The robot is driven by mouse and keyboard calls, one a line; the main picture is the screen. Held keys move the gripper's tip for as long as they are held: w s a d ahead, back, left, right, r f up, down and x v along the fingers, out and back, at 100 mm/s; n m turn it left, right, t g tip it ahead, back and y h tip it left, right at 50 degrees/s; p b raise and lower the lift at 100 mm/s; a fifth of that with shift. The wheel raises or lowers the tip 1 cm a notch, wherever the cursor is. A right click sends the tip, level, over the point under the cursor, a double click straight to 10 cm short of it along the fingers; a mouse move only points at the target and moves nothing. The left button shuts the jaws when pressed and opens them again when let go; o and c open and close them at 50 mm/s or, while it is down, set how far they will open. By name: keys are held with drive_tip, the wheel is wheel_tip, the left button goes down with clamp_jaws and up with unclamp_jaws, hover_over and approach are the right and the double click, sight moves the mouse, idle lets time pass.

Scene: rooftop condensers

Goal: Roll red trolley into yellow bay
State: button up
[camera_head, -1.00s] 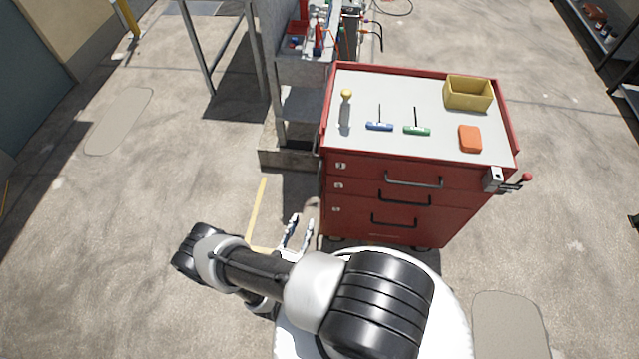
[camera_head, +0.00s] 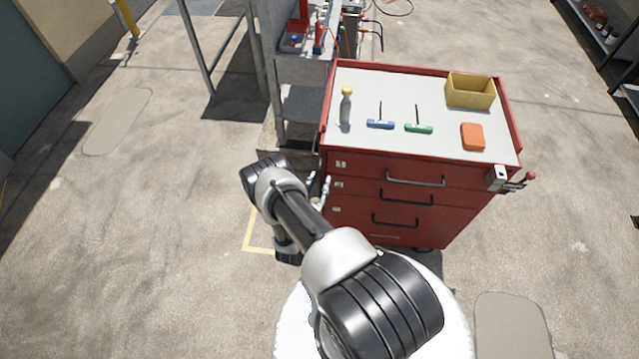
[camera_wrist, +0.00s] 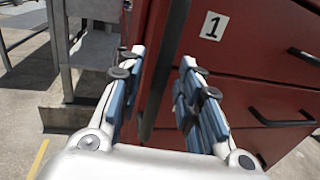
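The red trolley (camera_head: 400,205) stands upright right of centre, its drawers facing me. In the wrist view its red drawer front (camera_wrist: 235,75) fills the right side, with a white label "1". My gripper (camera_wrist: 162,58) is open at the trolley's left front corner. A dark upright bar (camera_wrist: 160,80) shows between the fingers, and I cannot tell whether they touch it. In the head view my gripper (camera_head: 318,190) is partly hidden by my arm. The yellow bay shows only as floor lines (camera_head: 250,235) left of the trolley, partly hidden by my arm.
On the trolley top are a yellow bin (camera_head: 470,92), a bottle (camera_head: 346,108), blue (camera_head: 380,124) and green (camera_head: 418,128) T-handled tools and an orange block (camera_head: 472,137). A grey metal stand (camera_head: 300,105) is close behind its left side. Floor is clear at left and right.

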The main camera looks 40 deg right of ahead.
drive_tip(key=shift+w+d, duration=0.2)
drive_tip(key=shift+d, duration=0.15)
drive_tip(key=shift+c, duration=0.2)
clamp_jaws()
idle(0.6)
